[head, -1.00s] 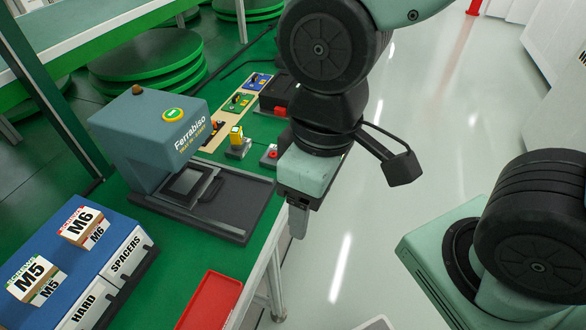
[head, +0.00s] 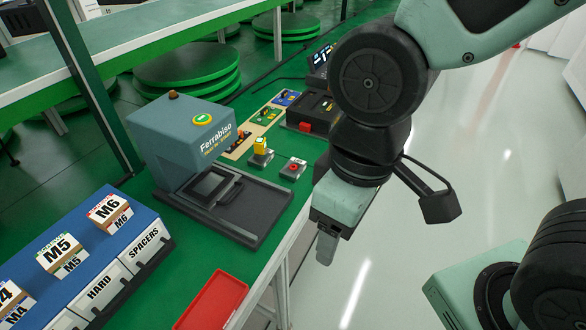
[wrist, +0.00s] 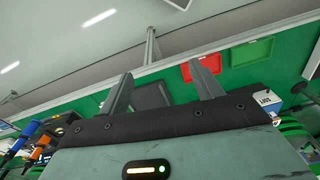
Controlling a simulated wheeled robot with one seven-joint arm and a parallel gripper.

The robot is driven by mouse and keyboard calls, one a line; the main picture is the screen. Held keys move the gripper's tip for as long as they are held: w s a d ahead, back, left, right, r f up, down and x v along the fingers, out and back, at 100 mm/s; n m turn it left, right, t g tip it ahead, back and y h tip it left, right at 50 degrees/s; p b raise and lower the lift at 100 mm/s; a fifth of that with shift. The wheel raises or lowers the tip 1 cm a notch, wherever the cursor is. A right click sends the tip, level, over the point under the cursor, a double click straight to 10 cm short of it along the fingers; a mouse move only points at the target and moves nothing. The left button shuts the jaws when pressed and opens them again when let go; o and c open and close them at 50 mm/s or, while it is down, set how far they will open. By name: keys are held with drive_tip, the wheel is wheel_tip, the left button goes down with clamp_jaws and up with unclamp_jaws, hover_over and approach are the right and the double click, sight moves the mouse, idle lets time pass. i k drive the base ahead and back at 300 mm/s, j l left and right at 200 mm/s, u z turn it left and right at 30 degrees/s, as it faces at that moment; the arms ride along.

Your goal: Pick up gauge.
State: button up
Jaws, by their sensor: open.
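No part is clearly recognisable as the gauge. A small yellow piece (head: 261,145) stands upright on a grey block on the green bench, right of the Ferrabiso press; I cannot tell whether it is the gauge. My gripper (head: 327,248) points down beyond the bench's right edge, right of the press and apart from everything. In the wrist view my gripper (wrist: 164,84) shows two spread fingers with nothing held between them. A dark flat shape shows behind them, below the fingers' level.
The press (head: 185,135) stands on the bench. A red tray (head: 213,302) lies at the near edge, and a blue rack (head: 120,247) of labelled boxes stands left. A red button box (head: 293,168) is near the right edge. Open floor (head: 450,180) lies right.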

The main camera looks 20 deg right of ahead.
sight(261, 152)
drive_tip(key=i+l, duration=0.15)
drive_tip(key=l, duration=0.15)
drive_tip(key=i+l, duration=0.1)
drive_tip(key=l, duration=0.2)
drive_tip(key=i+l, duration=0.15)
drive_tip(key=l, duration=0.15)
drive_tip(key=i+l, duration=0.1)
drive_tip(key=l, duration=0.2)
drive_tip(key=u, duration=0.4)
drive_tip(key=i+u, duration=0.15)
drive_tip(key=u, duration=0.6)
drive_tip(key=i+l+u, duration=0.1)
drive_tip(key=u, duration=0.3)
drive_tip(key=i, duration=0.25)
drive_tip(key=j+u, duration=0.05)
